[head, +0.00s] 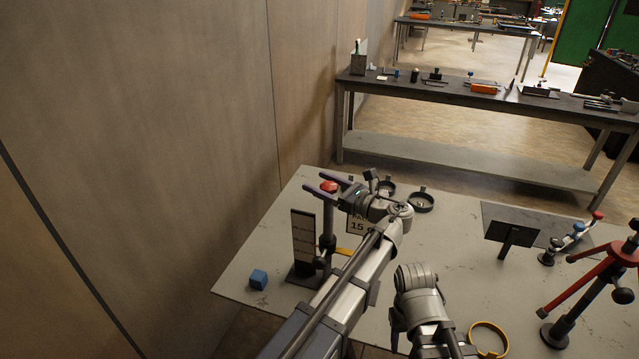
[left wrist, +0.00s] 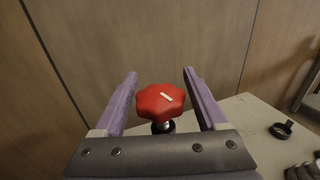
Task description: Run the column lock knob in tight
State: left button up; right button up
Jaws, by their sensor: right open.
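The red lobed column lock knob (left wrist: 161,101) has a white mark on its top and sits on a short threaded stem over a dark collar. In the head view the knob (head: 329,186) tops a dark upright column with a dark base. My left gripper (head: 317,183) is open, with its purple fingers around the knob's sides. In the left wrist view a gap shows between the knob and each finger, so they look apart from it. The fingers of my right arm are not visible; only its links show at the lower middle.
Black rings (head: 421,203) lie beyond the arm. A yellow ring (head: 488,338) and a red tripod-like stand (head: 590,277) are to the right. A wooden wall is close on the left.

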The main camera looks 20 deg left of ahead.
pick_arm(q)
jog(key=c, duration=1.1)
jog(key=shift+o, duration=0.2)
